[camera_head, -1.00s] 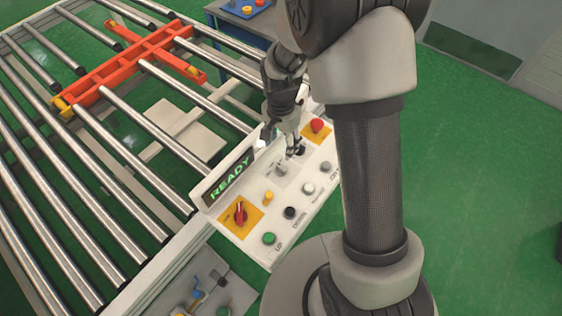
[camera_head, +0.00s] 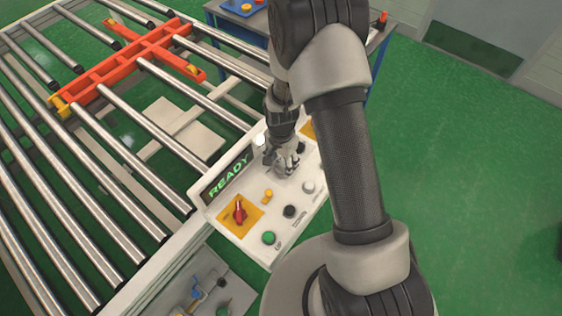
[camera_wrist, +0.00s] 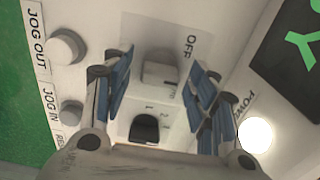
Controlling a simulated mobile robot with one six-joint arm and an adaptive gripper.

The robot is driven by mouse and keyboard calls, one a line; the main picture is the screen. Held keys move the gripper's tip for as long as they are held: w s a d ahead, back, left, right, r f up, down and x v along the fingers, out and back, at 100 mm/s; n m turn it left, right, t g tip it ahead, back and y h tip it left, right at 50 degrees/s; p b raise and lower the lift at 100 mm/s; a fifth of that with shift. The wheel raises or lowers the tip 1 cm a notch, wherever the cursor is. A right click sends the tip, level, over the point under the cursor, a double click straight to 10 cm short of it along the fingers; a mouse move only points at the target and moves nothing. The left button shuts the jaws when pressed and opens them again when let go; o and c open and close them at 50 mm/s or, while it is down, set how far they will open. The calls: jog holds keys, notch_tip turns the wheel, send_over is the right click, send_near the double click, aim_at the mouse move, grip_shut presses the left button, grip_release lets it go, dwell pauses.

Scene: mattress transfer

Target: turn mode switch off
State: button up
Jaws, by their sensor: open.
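The control panel (camera_head: 228,215) stands beside the roller conveyor. My gripper (camera_head: 287,167) is over its middle and hides the switch there from the head camera. In the wrist view my gripper (camera_wrist: 160,82) is open, with blue-padded fingers to the left and right of a pale grey switch knob (camera_wrist: 158,72). The word OFF (camera_wrist: 190,47) is printed beside this knob. The knob lies between the fingers, with gaps visible on both sides. A black knob (camera_wrist: 145,128) sits below it in the wrist view, near small printed numbers.
A red rotary switch (camera_head: 239,211), a green button (camera_head: 269,238) and a black button (camera_head: 290,212) are on the panel's near part. A lit white lamp (camera_wrist: 255,134) and the JOG IN button (camera_wrist: 71,113) flank my fingers. The conveyor rollers (camera_head: 95,195) lie left.

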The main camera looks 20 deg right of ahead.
jog(key=shift+c, duration=0.5)
jog(key=c, duration=1)
jog(key=shift+o, duration=0.2)
jog(key=shift+n, duration=0.3)
jog(key=n+b, duration=0.1)
jog(key=n, duration=0.3)
jog(key=shift+b, duration=0.35)
jog(key=n+b, duration=0.1)
jog(key=n, duration=0.4)
jog(key=shift+n, duration=0.3)
jog(key=o, duration=1.1)
jog(key=shift+c, duration=0.2)
